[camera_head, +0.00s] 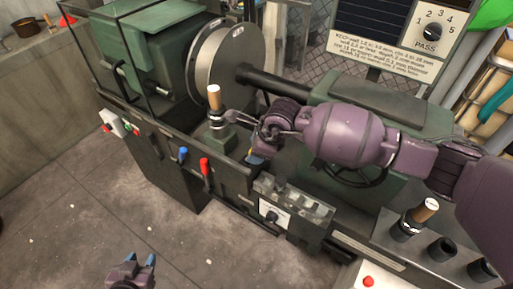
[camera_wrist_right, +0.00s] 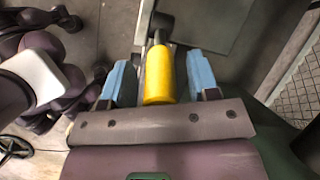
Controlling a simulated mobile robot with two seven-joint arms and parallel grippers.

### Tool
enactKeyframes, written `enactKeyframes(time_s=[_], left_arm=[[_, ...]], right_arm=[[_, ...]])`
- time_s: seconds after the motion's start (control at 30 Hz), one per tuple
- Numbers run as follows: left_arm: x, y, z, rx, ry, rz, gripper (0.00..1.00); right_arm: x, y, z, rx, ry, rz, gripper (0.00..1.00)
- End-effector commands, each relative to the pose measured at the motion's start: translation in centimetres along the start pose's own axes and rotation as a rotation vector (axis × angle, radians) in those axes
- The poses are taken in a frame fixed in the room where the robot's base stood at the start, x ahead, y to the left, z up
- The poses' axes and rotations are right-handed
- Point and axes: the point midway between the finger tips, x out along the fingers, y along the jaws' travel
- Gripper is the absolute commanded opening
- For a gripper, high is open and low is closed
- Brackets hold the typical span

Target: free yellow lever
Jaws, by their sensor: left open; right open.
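The yellow lever (camera_wrist_right: 159,76) shows in the right wrist view as a yellow grip on a dark shaft. My right gripper (camera_wrist_right: 161,84) is open, with one blue finger on each side of the lever. A narrow gap shows on both sides of the grip. In the head view my right arm reaches in from the right, and its gripper at the machine's front largely hides the lever. My left gripper (camera_head: 140,260) is open and empty, low in the picture above the floor, away from the machine.
The green lathe-like machine has a round metal disc (camera_head: 219,65), a red lever (camera_head: 206,170) and a blue lever (camera_head: 183,154). A wooden-handled post (camera_head: 215,99) stands left of my right gripper. A wooden-handled tool (camera_head: 421,213) stands in a holder at right.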

Motion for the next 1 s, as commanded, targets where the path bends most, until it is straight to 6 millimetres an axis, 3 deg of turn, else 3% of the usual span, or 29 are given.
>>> enactKeyframes(time_s=[0.27, 0.63, 1.0], left_arm=[[-0.01, 0.0, -0.08, 0.0, 0.001, 0.0, 0.43], [0.03, 0.0, -0.18, 0.0, 0.003, 0.0, 0.43], [0.1, 0.01, -0.17, 0.001, 0.004, 0.0, 0.43]], right_arm=[[0.11, 0.0, 0.01, 0.0, 0.0, 0.0, 0.55], [0.08, -0.01, 0.02, 0.0, -0.001, 0.0, 0.0], [0.04, -0.25, 0.47, -0.002, 0.034, 0.017, 0.0]])
